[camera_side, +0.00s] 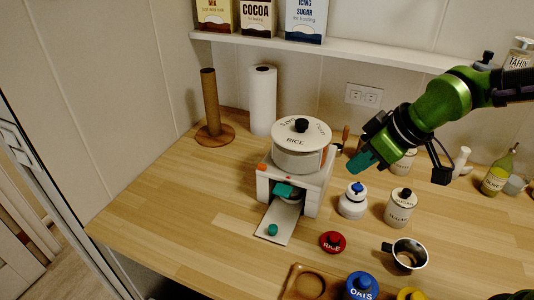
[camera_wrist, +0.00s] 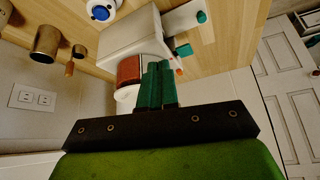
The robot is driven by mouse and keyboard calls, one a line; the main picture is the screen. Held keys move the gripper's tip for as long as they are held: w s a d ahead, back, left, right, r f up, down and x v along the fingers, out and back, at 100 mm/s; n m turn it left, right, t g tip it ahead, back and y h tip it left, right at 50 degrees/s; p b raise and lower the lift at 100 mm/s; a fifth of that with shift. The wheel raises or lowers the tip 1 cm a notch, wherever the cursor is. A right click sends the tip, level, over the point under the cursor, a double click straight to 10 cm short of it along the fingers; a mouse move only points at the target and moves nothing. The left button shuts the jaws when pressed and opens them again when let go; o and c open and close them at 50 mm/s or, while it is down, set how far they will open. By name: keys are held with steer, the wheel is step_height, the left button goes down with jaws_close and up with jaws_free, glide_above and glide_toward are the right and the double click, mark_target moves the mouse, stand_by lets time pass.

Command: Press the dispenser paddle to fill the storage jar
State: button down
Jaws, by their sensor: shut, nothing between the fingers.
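The white dispenser (camera_side: 265,185) stands on the counter, with a round hopper marked RICE (camera_side: 297,158) on top. Its teal paddle (camera_side: 283,190) sits at the front opening and also shows in the wrist view (camera_wrist: 183,50). A pale rounded thing behind the paddle is mostly hidden; I cannot tell whether it is the storage jar. A pale sliding tray (camera_side: 280,222) with a teal knob (camera_side: 272,230) sticks out in front. My gripper (camera_side: 360,163) is shut and empty, in the air right of the hopper, apart from the paddle. Its teal fingers show in the wrist view (camera_wrist: 156,72).
A red RICE lid (camera_side: 332,242) lies right of the tray. A white jar with a blue knob (camera_side: 352,201), a lidded canister (camera_side: 400,208) and a metal cup (camera_side: 409,254) stand further right. A paper roll (camera_side: 262,100) stands behind.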

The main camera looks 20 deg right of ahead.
mark_target(286, 191)
steer(key=w+a+n+t+y, duration=0.1)
steer(key=w+a+n+t, duration=0.1)
steer(key=w+a+n, duration=0.7)
steer(key=shift+a+r+t, duration=0.3)
steer(key=shift+a+r, duration=0.15)
steer(key=shift+a, duration=0.15)
steer(key=shift+f, duration=4.45)
steer(key=shift+f, duration=0.15)
steer(key=shift+f, duration=0.25)
